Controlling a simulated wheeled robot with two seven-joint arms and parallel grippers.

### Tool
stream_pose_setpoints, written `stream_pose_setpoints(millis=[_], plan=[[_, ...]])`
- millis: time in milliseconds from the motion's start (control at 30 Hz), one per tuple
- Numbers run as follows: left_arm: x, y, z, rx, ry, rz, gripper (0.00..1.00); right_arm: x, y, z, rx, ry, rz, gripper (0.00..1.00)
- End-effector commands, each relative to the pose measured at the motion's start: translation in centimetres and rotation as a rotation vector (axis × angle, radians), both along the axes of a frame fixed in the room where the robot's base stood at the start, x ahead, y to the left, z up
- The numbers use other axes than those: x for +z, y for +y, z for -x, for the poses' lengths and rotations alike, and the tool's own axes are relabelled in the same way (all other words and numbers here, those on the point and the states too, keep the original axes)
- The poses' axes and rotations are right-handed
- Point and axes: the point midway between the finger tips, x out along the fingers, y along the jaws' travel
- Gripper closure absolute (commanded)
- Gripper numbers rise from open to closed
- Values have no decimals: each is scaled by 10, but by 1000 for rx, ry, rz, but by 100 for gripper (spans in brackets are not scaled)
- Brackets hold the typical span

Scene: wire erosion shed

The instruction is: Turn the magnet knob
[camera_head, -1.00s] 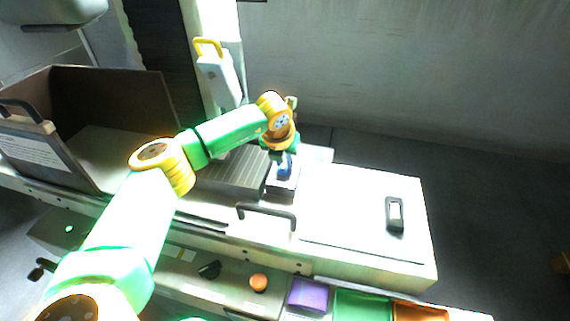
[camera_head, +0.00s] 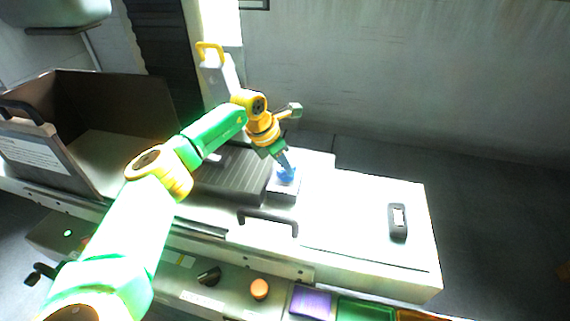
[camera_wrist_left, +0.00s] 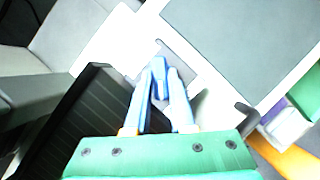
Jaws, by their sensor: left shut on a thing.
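A small grey block (camera_head: 284,188) sits on the white bench top, beside the dark ribbed plate. My left gripper (camera_head: 286,175) reaches down to the top of this block, with its blue fingers shut and leaning. In the left wrist view the fingers (camera_wrist_left: 160,75) come together at their tips over the block. The magnet knob is hard to make out; it is mostly hidden between the fingertips. My right gripper is in neither view.
The dark ribbed plate (camera_head: 232,175) lies left of the block. A dark handle (camera_head: 268,217) stands in front. A white cover (camera_head: 355,225) with a dark-framed device (camera_head: 397,221) lies to the right. An open box (camera_head: 110,105) stands at the left. An orange button (camera_head: 260,289) is on the front panel.

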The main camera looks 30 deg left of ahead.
Motion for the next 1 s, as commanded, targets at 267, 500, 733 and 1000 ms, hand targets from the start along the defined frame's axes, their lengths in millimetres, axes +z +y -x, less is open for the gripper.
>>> stream_pose_setpoints(millis=[267,500,733,1000], plan=[[1,0,-1,-46,-3,0,100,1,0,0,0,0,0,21],[1,0,-1,-50,-3,-1,100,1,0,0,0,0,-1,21],[1,0,-1,-50,-2,0,59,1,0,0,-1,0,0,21],[0,0,0,-49,0,-1,48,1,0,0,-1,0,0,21]])
